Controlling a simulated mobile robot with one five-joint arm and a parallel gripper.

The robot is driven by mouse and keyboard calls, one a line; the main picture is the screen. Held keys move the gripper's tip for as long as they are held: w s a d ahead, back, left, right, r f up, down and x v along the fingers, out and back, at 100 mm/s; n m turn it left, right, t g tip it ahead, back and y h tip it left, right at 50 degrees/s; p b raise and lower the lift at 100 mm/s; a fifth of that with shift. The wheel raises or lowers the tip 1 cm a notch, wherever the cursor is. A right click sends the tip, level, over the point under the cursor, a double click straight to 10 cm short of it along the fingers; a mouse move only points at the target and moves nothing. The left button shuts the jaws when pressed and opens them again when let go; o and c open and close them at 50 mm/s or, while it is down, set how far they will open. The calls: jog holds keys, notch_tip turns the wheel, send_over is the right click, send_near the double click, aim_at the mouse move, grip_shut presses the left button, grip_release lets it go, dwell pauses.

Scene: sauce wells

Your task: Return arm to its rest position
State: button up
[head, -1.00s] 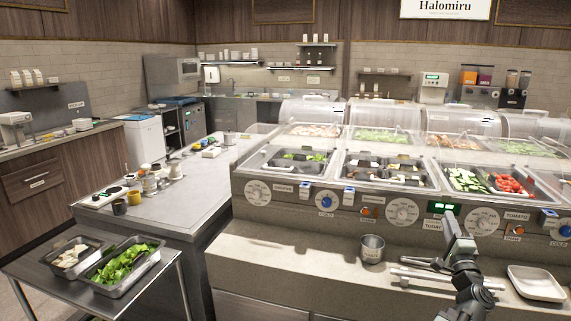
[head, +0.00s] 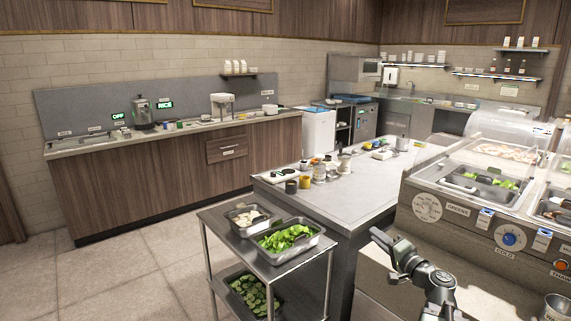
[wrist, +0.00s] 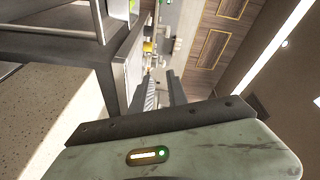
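My arm reaches up from the bottom edge of the head view, right of centre. Its end, my gripper (head: 376,236), is raised in front of the steel counter and right of the steel cart. In the wrist view my gripper's two fingers (wrist: 162,92) point away from the camera with a narrow gap between them. Nothing shows between the fingers, and they touch nothing that I can see.
A steel cart (head: 218,230) carries a pan of greens (head: 287,238), a smaller pan of pale pieces, and cucumber slices below. The sauce-well counter (head: 450,240) stands close on the right, with a metal cup (head: 556,308). Floor (head: 130,285) is clear at left.

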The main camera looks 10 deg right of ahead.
jog(key=w+a+f+n+g+y, duration=0.1)
jog(key=a+f+n+g+y, duration=0.1)
jog(key=a, duration=0.6)
jog(key=w+a+f+n+g+y, duration=0.2)
jog(key=a, duration=0.5)
jog(key=s+a+f+n+g+h, duration=0.1)
jog(key=s+a+f+n+g, duration=0.5)
jog(key=a, duration=0.5)
jog(key=s+a+f+n+g, duration=0.2)
jog(key=a+f+g, duration=0.1)
jog(key=a+f, duration=0.65)
jog(key=s+d+f+g+h, duration=0.4)
jog(key=s+d+h, duration=0.3)
jog(key=d, duration=0.1)
notch_tip(320, 180, up, 14)
jog(key=s+d+p, duration=0.1)
jog(key=p, duration=1.3)
jog(key=shift+s+d+m+g, duration=0.25)
jog(key=shift+d+m+g, duration=0.05)
jog(key=shift+d+m, duration=0.1)
